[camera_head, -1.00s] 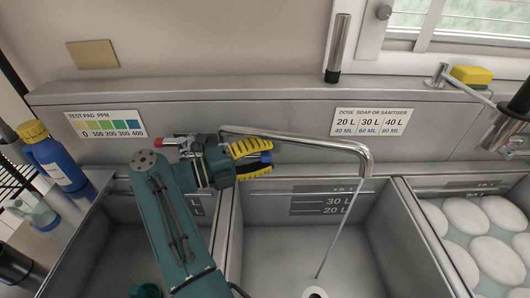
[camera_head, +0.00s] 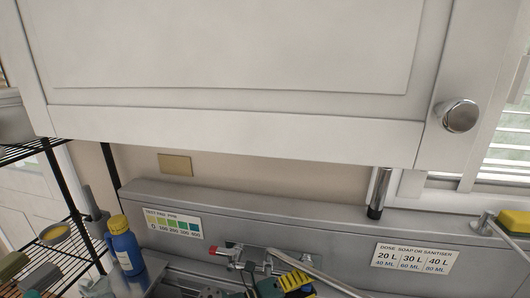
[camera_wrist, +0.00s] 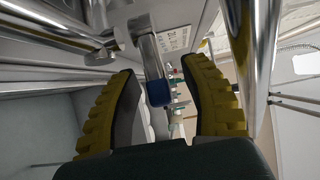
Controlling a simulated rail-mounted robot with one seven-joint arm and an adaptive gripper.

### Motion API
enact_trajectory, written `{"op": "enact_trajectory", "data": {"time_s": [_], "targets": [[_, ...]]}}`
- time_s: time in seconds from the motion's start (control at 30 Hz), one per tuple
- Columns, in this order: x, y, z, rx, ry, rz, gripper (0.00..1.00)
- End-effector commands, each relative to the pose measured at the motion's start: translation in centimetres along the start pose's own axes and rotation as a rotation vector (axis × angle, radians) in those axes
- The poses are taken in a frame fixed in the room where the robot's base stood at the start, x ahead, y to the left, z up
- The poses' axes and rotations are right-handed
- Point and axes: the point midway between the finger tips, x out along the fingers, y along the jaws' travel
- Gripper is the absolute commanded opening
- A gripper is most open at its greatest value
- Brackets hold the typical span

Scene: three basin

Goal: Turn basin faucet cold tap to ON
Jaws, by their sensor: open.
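The basin faucet's chrome spout (camera_head: 322,275) runs along the bottom of the head view, and its end is out of frame. A red-tipped lever (camera_head: 218,250) points left from the faucet body. In the wrist view the blue-tipped cold tap lever (camera_wrist: 159,93) lies between the yellow finger pads of my gripper (camera_wrist: 160,82). Gaps show on both sides of the blue tip. My gripper is open; in the head view its yellow pads (camera_head: 293,280) are partly cut off at the bottom edge. The basins are below the head view.
A white cupboard (camera_head: 230,60) with a round knob (camera_head: 459,115) fills the top of the head view. A blue bottle (camera_head: 124,246) and a black wire rack (camera_head: 74,220) stand at left. A yellow sponge (camera_head: 514,220) sits at right. Chrome pipes (camera_wrist: 258,70) run near my gripper.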

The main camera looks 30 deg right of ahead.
Motion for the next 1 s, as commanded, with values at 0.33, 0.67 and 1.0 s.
{"op": "enact_trajectory", "data": {"time_s": [0.33,0.67,1.0], "targets": [[0.7,-1.0,-0.3,-0.005,-0.134,0.000,0.46],[1.5,-1.0,-0.5,-0.005,-0.309,0.002,0.46],[3.1,-0.7,-0.6,-0.006,-0.622,0.003,0.46]]}}
